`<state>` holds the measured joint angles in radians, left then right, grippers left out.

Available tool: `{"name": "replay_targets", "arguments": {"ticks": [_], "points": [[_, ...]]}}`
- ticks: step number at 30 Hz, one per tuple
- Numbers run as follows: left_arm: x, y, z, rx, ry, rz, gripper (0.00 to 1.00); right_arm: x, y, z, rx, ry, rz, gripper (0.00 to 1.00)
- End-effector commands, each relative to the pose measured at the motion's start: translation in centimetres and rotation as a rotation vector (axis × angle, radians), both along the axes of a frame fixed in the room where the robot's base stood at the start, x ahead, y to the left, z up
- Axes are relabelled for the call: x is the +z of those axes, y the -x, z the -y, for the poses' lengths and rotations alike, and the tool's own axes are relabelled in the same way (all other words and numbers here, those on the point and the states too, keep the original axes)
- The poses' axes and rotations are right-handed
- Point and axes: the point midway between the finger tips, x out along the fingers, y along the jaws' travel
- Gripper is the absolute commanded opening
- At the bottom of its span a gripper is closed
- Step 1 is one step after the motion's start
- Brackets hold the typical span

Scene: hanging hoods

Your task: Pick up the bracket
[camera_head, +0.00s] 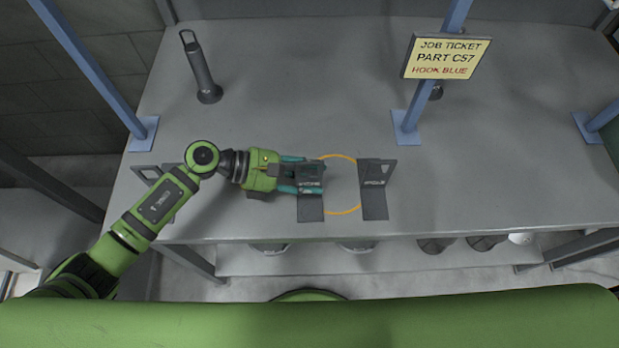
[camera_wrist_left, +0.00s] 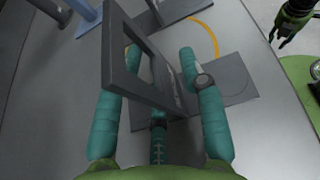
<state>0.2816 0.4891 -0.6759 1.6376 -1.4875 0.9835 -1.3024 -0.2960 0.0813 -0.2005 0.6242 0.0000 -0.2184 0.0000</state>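Dark grey brackets stand on the grey bench. The middle bracket (camera_head: 311,208) is at my left gripper (camera_head: 305,175), with its flat foot toward the bench front. In the left wrist view, a bracket's upright plate with a window (camera_wrist_left: 137,65) stands between the teal fingers of my left gripper (camera_wrist_left: 160,55). The plate hides part of one finger, and contact is unclear. Another bracket (camera_head: 374,200) stands just to the right, apart from the gripper. A third bracket (camera_head: 147,175) is partly behind my left arm. My right gripper (camera_wrist_left: 282,38) shows small in the wrist view, empty, fingers apart.
An orange ring (camera_head: 345,212) is marked on the bench (camera_head: 480,150) around the brackets. A dark cylinder with a loop handle (camera_head: 203,70) stands at the back left. The bench right side is clear.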

Motion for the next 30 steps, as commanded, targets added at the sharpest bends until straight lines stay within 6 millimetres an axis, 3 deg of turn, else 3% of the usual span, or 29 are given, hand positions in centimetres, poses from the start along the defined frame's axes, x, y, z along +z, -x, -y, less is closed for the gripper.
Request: {"name": "replay_targets", "arguments": {"ticks": [6,7,9,10,23,30], "points": [[-0.1,0.0,0.1,0.001,-0.001,0.001,0.40,0.0,0.2,0.0,0.000,0.000,-0.005,0.34],[-0.1,0.0,0.1,0.001,-0.001,0.001,0.36,-0.1,0.3,0.0,0.000,0.000,-0.005,0.34],[-0.1,0.0,0.1,0.001,-0.001,0.001,0.08,-0.1,0.4,0.0,0.000,0.000,-0.008,0.34],[-0.1,0.0,0.1,0.001,-0.001,0.001,0.00,-0.1,0.5,-0.1,0.000,0.000,-0.008,0.34],[0.3,-0.1,0.1,0.001,0.003,0.006,0.00,-0.1,0.7,-0.1,-0.001,0.000,-0.012,0.34],[3.8,-0.2,0.1,-0.001,0.003,0.014,0.00,-0.8,0.7,-0.1,-0.001,0.000,-0.012,0.34]]}}
